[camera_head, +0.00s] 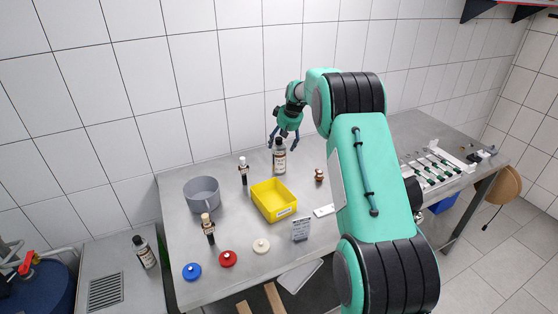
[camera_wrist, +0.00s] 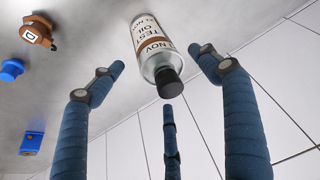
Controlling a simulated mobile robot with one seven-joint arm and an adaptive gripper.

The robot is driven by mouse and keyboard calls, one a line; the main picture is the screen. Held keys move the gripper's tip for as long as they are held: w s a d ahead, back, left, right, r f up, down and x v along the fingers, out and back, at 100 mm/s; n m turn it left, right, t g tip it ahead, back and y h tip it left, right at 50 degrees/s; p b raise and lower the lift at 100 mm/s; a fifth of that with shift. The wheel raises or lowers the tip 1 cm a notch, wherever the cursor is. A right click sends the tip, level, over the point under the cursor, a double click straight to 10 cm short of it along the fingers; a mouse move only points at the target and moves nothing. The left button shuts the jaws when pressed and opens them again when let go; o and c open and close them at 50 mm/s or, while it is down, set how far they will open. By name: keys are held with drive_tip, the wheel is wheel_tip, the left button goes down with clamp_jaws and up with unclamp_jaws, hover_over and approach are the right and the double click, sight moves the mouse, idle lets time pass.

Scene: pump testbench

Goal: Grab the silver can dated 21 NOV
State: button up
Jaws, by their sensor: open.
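A silver can with a black cap and a white and brown label (camera_head: 279,157) stands on the steel table near the tiled wall. In the wrist view this can (camera_wrist: 153,42) appears inverted, cap toward the camera. Its label reads TEST OIL and NOV; the day number is too small to read surely. My gripper (camera_head: 285,133) is just above the can in the head view. In the wrist view my gripper (camera_wrist: 162,62) has its three fingers spread around the cap end, with visible gaps. A similar bottle with a black cap (camera_head: 145,253) stands on the lower left surface.
A yellow bin (camera_head: 272,201) sits in front of the can. A brown knob-like part (camera_head: 319,175) is right. Blue, red and cream discs line the front edge.

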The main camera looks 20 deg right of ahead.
drive_tip(key=shift+b+x, duration=0.5)
drive_tip(key=shift+x, duration=1.9)
drive_tip(key=shift+a, duration=0.2)
drive_tip(key=c, duration=1.8)
drive_tip(key=shift+o, duration=0.2)
drive_tip(key=shift+r, duration=0.1)
drive_tip(key=shift+r+p, duration=1)
drive_tip(key=shift+r, duration=3.95)
